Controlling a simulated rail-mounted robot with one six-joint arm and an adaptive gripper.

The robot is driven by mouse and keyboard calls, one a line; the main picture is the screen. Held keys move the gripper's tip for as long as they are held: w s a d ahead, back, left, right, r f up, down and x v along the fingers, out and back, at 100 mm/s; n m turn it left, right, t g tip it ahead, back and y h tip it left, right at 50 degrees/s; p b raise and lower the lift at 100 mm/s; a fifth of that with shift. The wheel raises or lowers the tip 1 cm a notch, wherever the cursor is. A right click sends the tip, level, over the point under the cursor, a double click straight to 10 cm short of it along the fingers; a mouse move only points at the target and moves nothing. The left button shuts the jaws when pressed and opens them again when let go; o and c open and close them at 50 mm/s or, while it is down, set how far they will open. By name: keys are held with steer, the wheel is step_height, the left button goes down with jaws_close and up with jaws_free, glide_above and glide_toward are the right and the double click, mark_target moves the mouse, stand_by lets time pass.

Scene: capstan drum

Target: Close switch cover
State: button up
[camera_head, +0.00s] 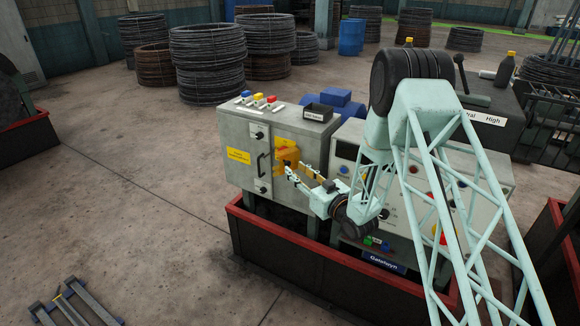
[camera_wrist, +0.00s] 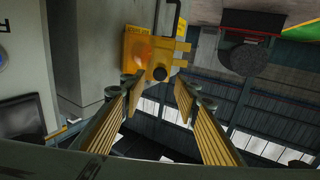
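The yellow switch unit (camera_head: 286,154) is mounted on the right-hand side of the grey control cabinet. In the wrist view the yellow unit (camera_wrist: 150,45) shows an orange area on its face, a black round knob and a black bar above it. I cannot tell clearly which part is the cover or how far it is swung. My gripper (camera_head: 294,169) is in front of the unit, its fingers pointing at it. In the wrist view my gripper (camera_wrist: 158,88) is open, with a wide gap between the fingers and nothing held. The fingertips appear just short of the unit.
The grey cabinet (camera_head: 240,150) has a black door handle and coloured buttons on top. A small black tray (camera_head: 318,112) sits on top of the cabinet. A second grey panel with buttons stands right, behind my arm. A red-edged base (camera_head: 290,240) runs below both.

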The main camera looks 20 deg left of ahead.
mark_target(289, 164)
steer(key=shift+x, duration=2.45)
steer(key=shift+c, duration=0.7)
jaws_close()
